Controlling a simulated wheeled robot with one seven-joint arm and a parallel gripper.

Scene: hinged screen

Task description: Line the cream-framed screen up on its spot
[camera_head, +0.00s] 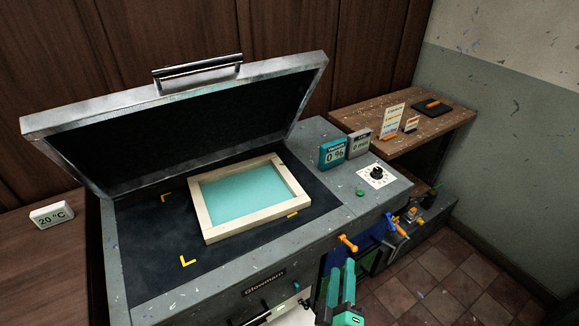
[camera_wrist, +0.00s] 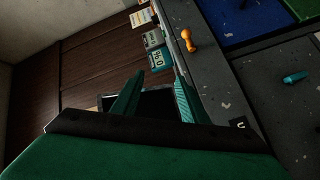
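The cream-framed screen (camera_head: 198,213) with a pale teal mesh lies flat on the dark bed (camera_head: 145,240) of the grey exposure unit, under its raised lid. Yellow corner marks show on the bed: two to the left of the frame (camera_head: 187,261) (camera_head: 167,197), clear of it, and one at its front right edge (camera_head: 293,214). The frame sits to the right of the left marks. No fourth mark shows. My gripper (camera_head: 342,283) is in front of the unit, away from the screen. In the wrist view its teal fingers (camera_wrist: 155,95) stand apart with nothing between them.
The raised metal lid (camera_head: 315,75) with a handle (camera_head: 198,70) leans over the bed's back. A teal vacuum display (camera_head: 332,153), a grey display (camera_head: 360,142) and a knob (camera_head: 376,174) stand right of it. An orange handle (camera_head: 347,243) sticks out at the front.

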